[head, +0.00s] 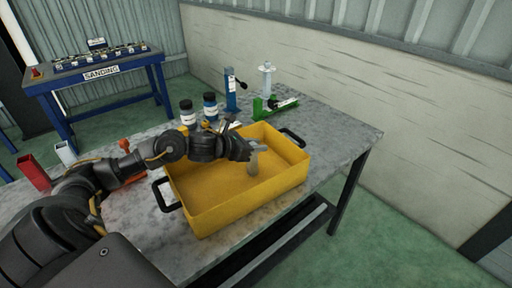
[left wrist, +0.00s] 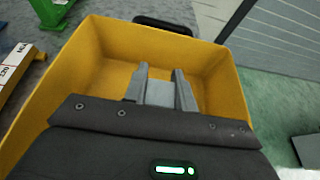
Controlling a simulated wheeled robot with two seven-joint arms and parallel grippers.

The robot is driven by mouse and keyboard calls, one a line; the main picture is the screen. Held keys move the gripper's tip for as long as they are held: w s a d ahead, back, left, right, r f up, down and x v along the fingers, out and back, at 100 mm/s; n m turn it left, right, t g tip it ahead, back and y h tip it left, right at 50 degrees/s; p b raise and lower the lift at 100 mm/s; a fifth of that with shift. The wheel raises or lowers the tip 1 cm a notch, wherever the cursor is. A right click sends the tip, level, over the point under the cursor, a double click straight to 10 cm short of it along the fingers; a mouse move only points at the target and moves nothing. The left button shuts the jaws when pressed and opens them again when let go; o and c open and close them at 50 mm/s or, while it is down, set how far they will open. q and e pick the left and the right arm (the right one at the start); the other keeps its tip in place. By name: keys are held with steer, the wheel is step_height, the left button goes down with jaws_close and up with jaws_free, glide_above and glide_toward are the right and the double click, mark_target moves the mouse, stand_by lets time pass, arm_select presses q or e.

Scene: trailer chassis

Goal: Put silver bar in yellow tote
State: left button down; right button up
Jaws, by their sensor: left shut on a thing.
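The yellow tote (head: 213,219) stands on the grey table in the head view, with a black handle at each end. My left gripper (head: 255,150) is over the inside of the tote, and is shut on the silver bar (head: 253,163), which hangs down from it. In the left wrist view, the silver bar (left wrist: 159,93) shows between the two fingers, with the yellow tote (left wrist: 230,92) around and below them. I cannot tell whether the bar touches the tote's floor. My right gripper is not in view.
Two dark-capped bottles (head: 188,115), a blue tool (head: 231,95), a green clamp-like object (head: 262,107) and a clear bottle (head: 267,80) stand behind the tote. A red container (head: 35,173) is at the left. The table's right end (head: 350,135) is clear.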

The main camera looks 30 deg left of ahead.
arm_select(q)
steer(key=c, duration=1.6)
jaws_free()
steer(key=shift+f, duration=0.1)
steer(key=o, duration=0.5)
